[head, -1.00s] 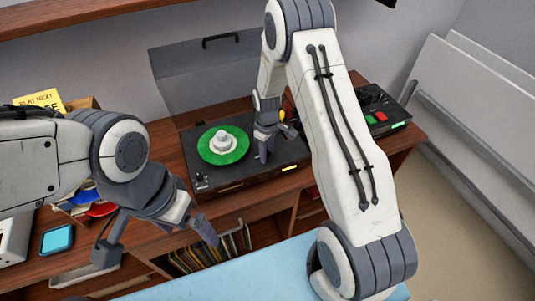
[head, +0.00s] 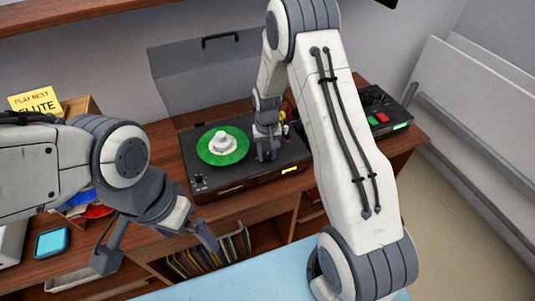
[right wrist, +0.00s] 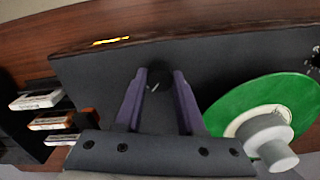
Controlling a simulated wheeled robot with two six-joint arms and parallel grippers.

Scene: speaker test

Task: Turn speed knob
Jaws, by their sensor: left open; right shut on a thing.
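The record player (head: 205,178) stands on the wooden cabinet with a green record (head: 240,152) and a pale central piece (head: 222,141) on it. In the right wrist view the green record (right wrist: 240,107) lies to the right of my right gripper (right wrist: 158,78). That gripper is shut on a small dark knob (right wrist: 156,87) with a pale mark. In the head view my right gripper (head: 266,155) is low over the deck's right part and hides the knob. My left gripper (head: 155,243) is open and empty in front of the cabinet.
A dark box (head: 383,111) with red and green buttons stands right of the player. The grey lid (head: 185,75) is raised behind it. A yellow card reading "PLAY NEXT FLUTE" (head: 35,99) stands at left. Records (head: 205,255) fill a lower shelf.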

